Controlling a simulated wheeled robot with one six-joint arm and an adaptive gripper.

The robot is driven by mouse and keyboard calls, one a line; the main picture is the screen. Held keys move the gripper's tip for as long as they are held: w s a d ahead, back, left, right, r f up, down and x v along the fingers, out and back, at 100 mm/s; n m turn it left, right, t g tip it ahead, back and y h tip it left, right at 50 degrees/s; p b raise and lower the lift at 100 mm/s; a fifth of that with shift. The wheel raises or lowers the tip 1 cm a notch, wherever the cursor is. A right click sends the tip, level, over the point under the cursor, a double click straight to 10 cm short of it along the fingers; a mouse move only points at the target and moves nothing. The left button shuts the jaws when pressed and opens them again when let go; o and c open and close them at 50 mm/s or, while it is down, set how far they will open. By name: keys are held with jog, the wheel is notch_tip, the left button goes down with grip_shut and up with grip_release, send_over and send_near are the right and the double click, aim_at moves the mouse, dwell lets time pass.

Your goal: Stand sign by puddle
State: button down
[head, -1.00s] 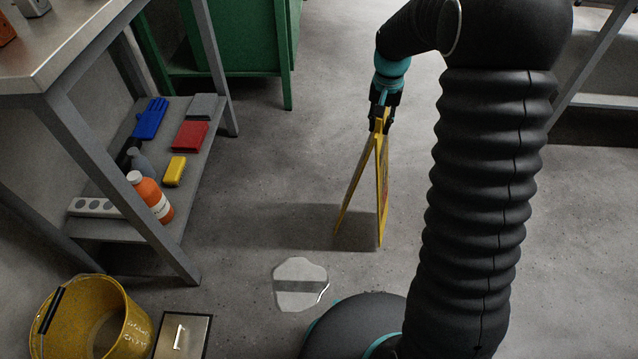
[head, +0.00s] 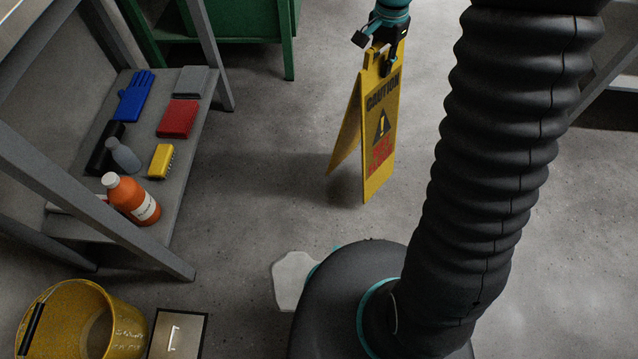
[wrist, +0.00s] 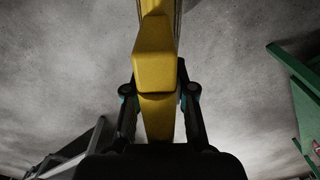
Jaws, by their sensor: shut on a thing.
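A yellow folding caution sign (head: 381,135) hangs upright from my gripper (head: 386,60), its two panels spread apart at the bottom. My gripper is shut on the sign's top edge. In the wrist view the sign's yellow top (wrist: 156,60) runs between the two fingers of my gripper (wrist: 158,95). I cannot tell whether the sign's feet touch the floor. The pale puddle (head: 292,279) lies on the floor below and left of the sign in the head view. My own body hides its right part.
A grey metal bench stands at left; its lower shelf (head: 180,205) holds an orange bottle (head: 132,199), a yellow brush, a red item and a blue glove. A yellow bucket (head: 62,320) and a metal floor hatch (head: 178,335) are at lower left. A green cabinet (head: 240,20) stands behind. Floor around the sign is clear.

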aim_at(365, 67)
jog(key=s+a+r+m+b, duration=0.1)
jog(key=s+m, duration=0.1)
jog(key=m, duration=0.1)
jog(key=s+a+r+m, duration=0.1)
jog(key=s+r+m, duration=0.1)
jog(key=s+a+r+m+b, duration=0.1)
jog(key=s+a+m, duration=0.1)
jog(key=m, duration=0.1)
jog(key=shift+s+r+m+b, duration=0.1)
jog(key=shift+r+m+b, duration=0.05)
jog(key=shift+m+b, duration=0.15)
jog(key=shift+s+a+r+m, duration=0.35)
jog(key=shift+s+m, duration=0.2)
jog(key=shift+m, duration=0.15)
jog(key=w+a+f+b, duration=0.2)
jog(key=w+a+f, duration=0.4)
jog(key=a+f, duration=0.3)
jog(key=shift+w+a+f, duration=0.15)
jog(key=shift+w+f, duration=0.25)
jog(key=shift+f, duration=0.65)
jog(key=c, duration=1)
grip_release()
jog(key=shift+o, duration=0.2)
